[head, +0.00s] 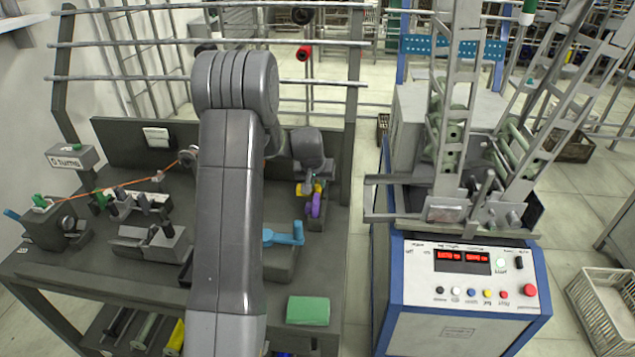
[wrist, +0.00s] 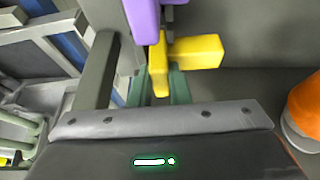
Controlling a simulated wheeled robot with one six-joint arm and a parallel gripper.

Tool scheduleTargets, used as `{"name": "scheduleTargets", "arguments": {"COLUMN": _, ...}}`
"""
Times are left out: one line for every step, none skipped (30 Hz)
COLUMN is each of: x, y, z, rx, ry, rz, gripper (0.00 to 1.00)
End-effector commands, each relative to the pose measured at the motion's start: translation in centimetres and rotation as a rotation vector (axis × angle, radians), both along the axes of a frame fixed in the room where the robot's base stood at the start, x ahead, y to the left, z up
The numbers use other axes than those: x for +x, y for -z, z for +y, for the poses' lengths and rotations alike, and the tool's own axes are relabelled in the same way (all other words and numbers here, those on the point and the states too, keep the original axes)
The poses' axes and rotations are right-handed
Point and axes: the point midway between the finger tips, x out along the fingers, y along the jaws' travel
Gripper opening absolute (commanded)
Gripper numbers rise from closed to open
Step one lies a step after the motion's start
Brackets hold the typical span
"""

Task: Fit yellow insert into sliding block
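The yellow insert (wrist: 194,52) is in the wrist view, with a narrow leg reaching down between my gripper's two green fingers. My gripper (wrist: 160,88) appears shut on that leg. In the head view, the yellow insert (head: 309,188) shows just below the end of my arm, at the right end of the dark bench. A purple piece (head: 316,206) is right beside it; it also shows at the top of the wrist view (wrist: 142,18). I cannot tell for certain which part is the sliding block, or whether the insert touches the purple piece.
A blue-handled device (head: 283,237) and a green pad (head: 308,310) are nearer on the bench (head: 330,262). An orange round part (wrist: 304,108) is at the right of the wrist view. A blue-and-white control cabinet (head: 465,305) stands right of the bench, across a floor gap.

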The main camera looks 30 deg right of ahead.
Motion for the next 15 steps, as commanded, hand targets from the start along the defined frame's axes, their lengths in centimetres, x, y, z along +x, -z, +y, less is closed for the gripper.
{"name": "scheduleTargets", "arguments": {"x": 0.0, "y": 0.0, "z": 0.0, "rx": 0.0, "ry": 0.0, "rz": 0.0, "gripper": 0.0}}
{"name": "scheduleTargets", "arguments": {"x": 0.0, "y": 0.0, "z": 0.0, "rx": -0.001, "ry": 0.0, "rz": -0.001, "gripper": 0.0}}
{"name": "scheduleTargets", "arguments": {"x": 0.0, "y": -0.1, "z": 0.0, "rx": -0.001, "ry": 0.0, "rz": -0.001, "gripper": 0.0}}
{"name": "scheduleTargets", "arguments": {"x": 0.0, "y": -0.1, "z": 0.0, "rx": -0.001, "ry": 0.0, "rz": -0.001, "gripper": 0.0}}
{"name": "scheduleTargets", "arguments": {"x": 0.0, "y": -0.2, "z": 0.0, "rx": -0.001, "ry": 0.0, "rz": -0.001, "gripper": 0.0}}
{"name": "scheduleTargets", "arguments": {"x": 0.0, "y": -0.4, "z": 0.0, "rx": -0.001, "ry": 0.0, "rz": -0.001, "gripper": 0.0}}
{"name": "scheduleTargets", "arguments": {"x": 0.0, "y": -0.6, "z": 0.0, "rx": -0.001, "ry": 0.0, "rz": -0.001, "gripper": 0.0}}
{"name": "scheduleTargets", "arguments": {"x": 0.0, "y": -0.9, "z": 0.0, "rx": -0.001, "ry": 0.0, "rz": -0.001, "gripper": 0.0}}
{"name": "scheduleTargets", "arguments": {"x": 0.1, "y": -1.3, "z": 0.0, "rx": -0.001, "ry": 0.0, "rz": -0.001, "gripper": 0.0}}
{"name": "scheduleTargets", "arguments": {"x": 0.1, "y": -1.7, "z": 0.1, "rx": -0.001, "ry": 0.0, "rz": -0.001, "gripper": 0.0}}
{"name": "scheduleTargets", "arguments": {"x": 0.1, "y": -2.0, "z": 0.1, "rx": -0.001, "ry": 0.0, "rz": -0.002, "gripper": 0.0}}
{"name": "scheduleTargets", "arguments": {"x": 0.1, "y": -2.6, "z": 0.1, "rx": -0.001, "ry": 0.0, "rz": -0.002, "gripper": 0.0}}
{"name": "scheduleTargets", "arguments": {"x": 0.1, "y": -3.0, "z": 0.1, "rx": -0.002, "ry": 0.0, "rz": -0.002, "gripper": 0.0}}
{"name": "scheduleTargets", "arguments": {"x": 0.2, "y": -3.3, "z": 0.1, "rx": -0.002, "ry": 0.0, "rz": -0.002, "gripper": 0.0}}
{"name": "scheduleTargets", "arguments": {"x": 0.2, "y": -3.8, "z": 0.2, "rx": -0.002, "ry": 0.0, "rz": -0.002, "gripper": 0.0}}
